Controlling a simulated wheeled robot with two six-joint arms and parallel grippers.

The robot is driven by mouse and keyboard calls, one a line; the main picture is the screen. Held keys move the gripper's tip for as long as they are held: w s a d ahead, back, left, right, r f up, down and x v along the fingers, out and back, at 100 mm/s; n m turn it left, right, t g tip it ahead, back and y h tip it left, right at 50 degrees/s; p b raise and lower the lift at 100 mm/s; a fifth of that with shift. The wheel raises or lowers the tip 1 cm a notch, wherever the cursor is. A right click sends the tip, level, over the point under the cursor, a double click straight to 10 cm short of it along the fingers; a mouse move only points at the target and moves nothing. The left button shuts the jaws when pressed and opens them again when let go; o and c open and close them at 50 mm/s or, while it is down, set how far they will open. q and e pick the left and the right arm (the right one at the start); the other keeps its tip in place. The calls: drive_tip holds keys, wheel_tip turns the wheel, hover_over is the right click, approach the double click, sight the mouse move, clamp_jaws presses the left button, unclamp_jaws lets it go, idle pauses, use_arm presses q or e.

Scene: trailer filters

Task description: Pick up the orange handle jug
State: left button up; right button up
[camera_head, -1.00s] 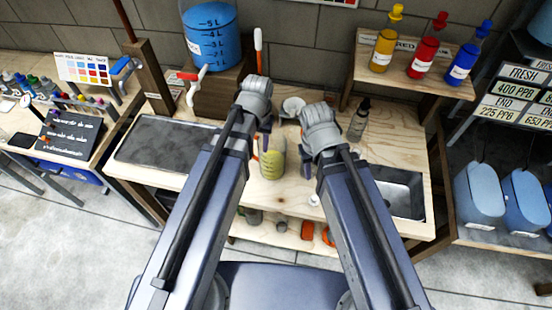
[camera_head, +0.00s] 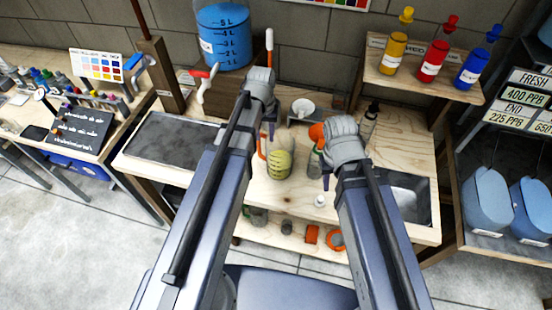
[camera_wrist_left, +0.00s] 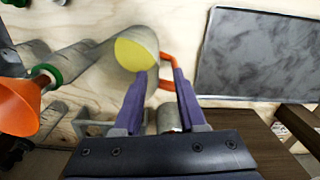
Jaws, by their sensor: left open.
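The jug (camera_head: 279,165), clear with yellow contents and an orange handle (camera_head: 262,146), stands on the wooden bench between my arms. In the left wrist view the jug (camera_wrist_left: 135,52) shows with its orange handle (camera_wrist_left: 168,62) on its right side. My left gripper (camera_wrist_left: 160,85) is open, its purple fingers pointing at the handle, whose lower part shows between the fingertips. I cannot tell whether they touch. In the head view the left gripper (camera_head: 267,130) is beside the handle, partly hidden by its wrist. My right gripper (camera_head: 325,176) is right of the jug; its jaws are unclear.
An orange funnel (camera_head: 317,132) on a green-collared bottle (camera_head: 314,160) stands between the jug and my right gripper. A white bowl (camera_head: 303,107) is behind. A dark tray (camera_head: 172,147) lies left, a sink (camera_head: 408,195) right. A blue tank (camera_head: 224,38) stands at the back.

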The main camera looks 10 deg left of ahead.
sight(267, 151)
use_arm(q)
wheel_tip(267, 151, down, 4)
drive_tip(key=b, duration=0.3)
drive_tip(key=shift+f, duration=0.25)
drive_tip(key=shift+b, duration=0.3)
drive_tip(key=f+b, duration=0.5)
drive_tip(key=shift+w+d+f, duration=0.15)
drive_tip(key=shift+w+d, duration=0.1)
drive_tip(key=shift+w, duration=0.05)
drive_tip(key=shift+c, duration=0.3)
clamp_jaws()
drive_tip(key=shift+a, duration=0.1)
idle(0.3)
